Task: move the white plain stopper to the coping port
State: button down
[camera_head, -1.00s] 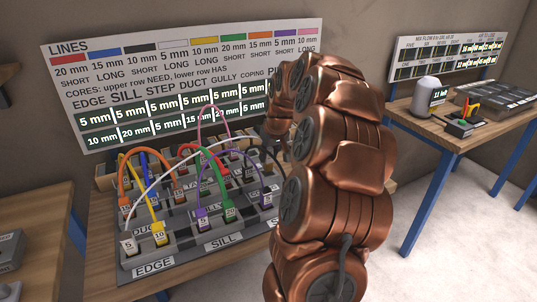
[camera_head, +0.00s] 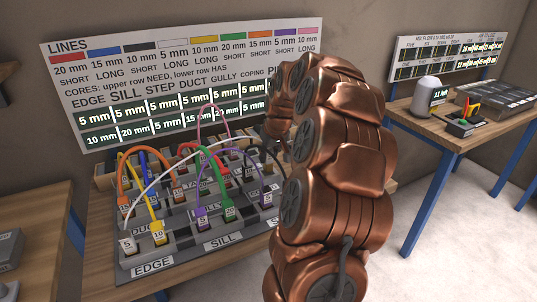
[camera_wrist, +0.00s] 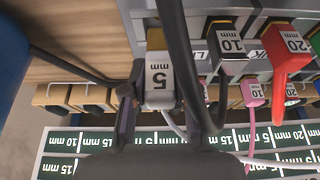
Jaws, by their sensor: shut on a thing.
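In the wrist view, a white stopper (camera_wrist: 158,82) marked "5 mm", upside down in the picture, is between the dark fingers of my gripper (camera_wrist: 158,98). My gripper is shut on it, beside the edge of the grey port block (camera_wrist: 255,68). A pale cable runs from below it. Another white stopper (camera_head: 128,243) marked 5 sits in the front left of the board, above the EDGE label. A white cable arcs from it toward the back right. The coping port's label on the board cannot be made out.
The board (camera_head: 190,240) is crowded with coloured stoppers and arching cables. In the wrist view, a black stopper (camera_wrist: 230,42) and a red stopper (camera_wrist: 287,45) stand beside the held one. A wooden rack (camera_wrist: 90,98) lies behind. A wall sign (camera_head: 180,85) stands behind the board.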

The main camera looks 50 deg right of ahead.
aim_at(270, 159)
jog(key=shift+f+b, duration=1)
jog(key=shift+f, duration=0.85)
jog(key=c, duration=0.8)
grip_release()
jog(key=shift+r, duration=0.1)
jog(key=v, duration=1.1)
jog(key=shift+s+r, duration=0.25)
jog(key=shift+r, duration=0.1)
jog(key=shift+a, duration=0.1)
